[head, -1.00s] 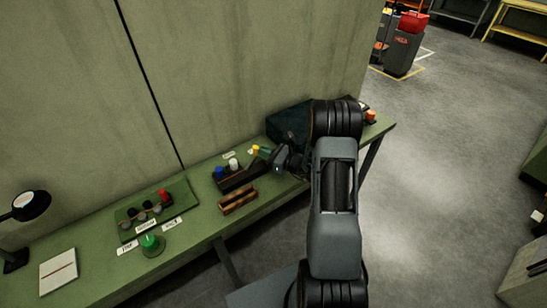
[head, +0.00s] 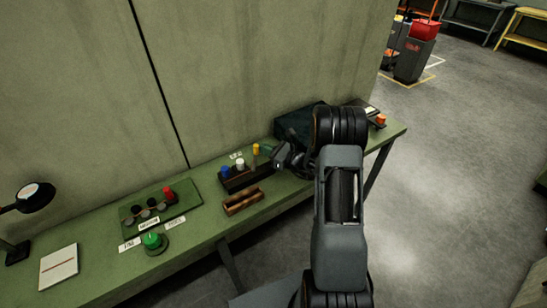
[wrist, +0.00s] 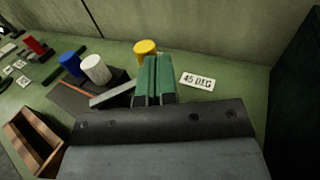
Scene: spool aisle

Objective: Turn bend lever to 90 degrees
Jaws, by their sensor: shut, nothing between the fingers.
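The bender is a dark base (head: 238,183) on the green bench, with a blue peg (head: 225,172) and a white peg (head: 240,164). A yellow, knob-like handle (head: 256,149) stands upright beside them. The wrist view shows the yellow handle (wrist: 145,48) just beyond my fingertips, and a pale grey bar (wrist: 112,94), perhaps the lever arm, running behind my fingers. A "45 DEG" label (wrist: 198,81) lies right of my fingers. My gripper (head: 265,148) has its green fingers together and empty, close to the handle; I cannot tell whether they touch. Its fingers (wrist: 156,60) hide part of the bar.
A wooden tray (head: 243,202) lies in front of the bender. A dark case (head: 297,122) stands behind my gripper.

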